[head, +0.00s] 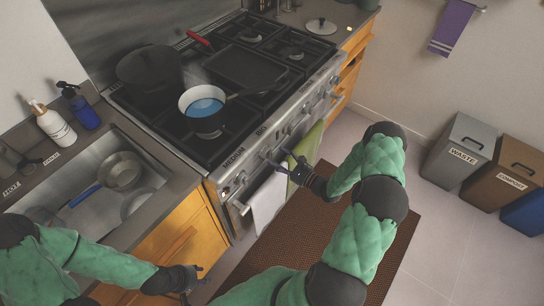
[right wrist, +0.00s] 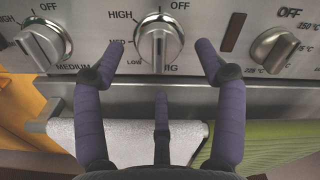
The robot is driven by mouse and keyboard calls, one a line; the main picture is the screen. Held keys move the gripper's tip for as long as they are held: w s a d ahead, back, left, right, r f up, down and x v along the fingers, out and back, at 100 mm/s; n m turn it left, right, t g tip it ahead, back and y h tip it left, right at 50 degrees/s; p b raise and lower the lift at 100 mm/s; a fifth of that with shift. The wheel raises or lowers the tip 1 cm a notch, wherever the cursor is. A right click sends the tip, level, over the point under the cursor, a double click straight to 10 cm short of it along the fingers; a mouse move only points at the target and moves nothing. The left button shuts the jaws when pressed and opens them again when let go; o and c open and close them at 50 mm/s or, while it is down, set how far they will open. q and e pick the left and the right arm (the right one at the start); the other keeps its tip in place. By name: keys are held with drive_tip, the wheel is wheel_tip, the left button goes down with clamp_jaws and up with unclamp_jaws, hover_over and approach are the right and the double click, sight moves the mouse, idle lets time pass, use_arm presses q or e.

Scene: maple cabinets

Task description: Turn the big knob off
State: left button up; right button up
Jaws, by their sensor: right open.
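The big knob (right wrist: 158,42) is a silver knob on the stove's front panel, above the word BIG in the right wrist view. Its raised grip stands roughly upright in the picture, with HIGH, MED and LOW to its left and OFF at its upper right. My right gripper (right wrist: 161,46) is open, with one dark finger on each side of the knob and a third below it. The fingers look apart from the knob. In the head view this gripper (head: 282,161) is at the stove front. My left gripper (head: 198,277) hangs before the cabinet, its opening unclear.
The medium knob (right wrist: 43,44) and the oven temperature knob (right wrist: 282,50) flank the big knob. A white towel (head: 268,198) and green towel (head: 308,150) hang below. A pan with blue contents (head: 205,107) and a black pot (head: 150,75) sit on the stove.

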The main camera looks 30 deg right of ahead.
drive_tip(key=v, duration=0.8)
drive_tip(key=shift+s, duration=0.1)
idle(0.3)
